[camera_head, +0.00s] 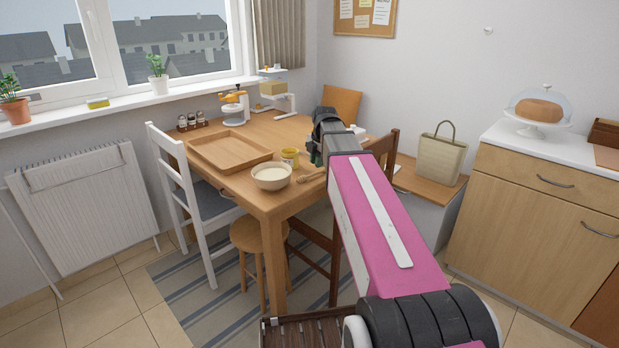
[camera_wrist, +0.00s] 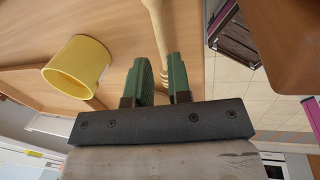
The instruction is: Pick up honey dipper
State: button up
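The honey dipper (camera_head: 312,176) is a light wooden stick lying on the table near its front right edge, beside the bowl. In the wrist view the honey dipper (camera_wrist: 156,25) runs down from the top edge, with ridges showing between and behind my fingers. My gripper (camera_wrist: 161,58) has two green fingers, apart, with a gap beside the dipper. In the head view my gripper (camera_head: 316,153) is over the table, just above the dipper and mostly hidden by my arm. I cannot tell the exact height between the fingers and the dipper.
A yellow mug (camera_head: 290,157) stands close by; the mug (camera_wrist: 78,67) is left of my fingers in the wrist view. A bowl (camera_head: 271,180) with pale contents and a wooden tray (camera_head: 207,157) are to the left. A dark chair back (camera_head: 389,150) stands right of the table.

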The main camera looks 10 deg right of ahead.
aim_at(316, 173)
jog(key=f, duration=0.3)
jog(key=w+f, duration=0.1)
jog(key=shift+a+f, duration=0.1)
jog(key=shift+f, duration=0.3)
grip_shut()
jog(key=shift+s, duration=0.1)
jog(key=shift+r, duration=0.15)
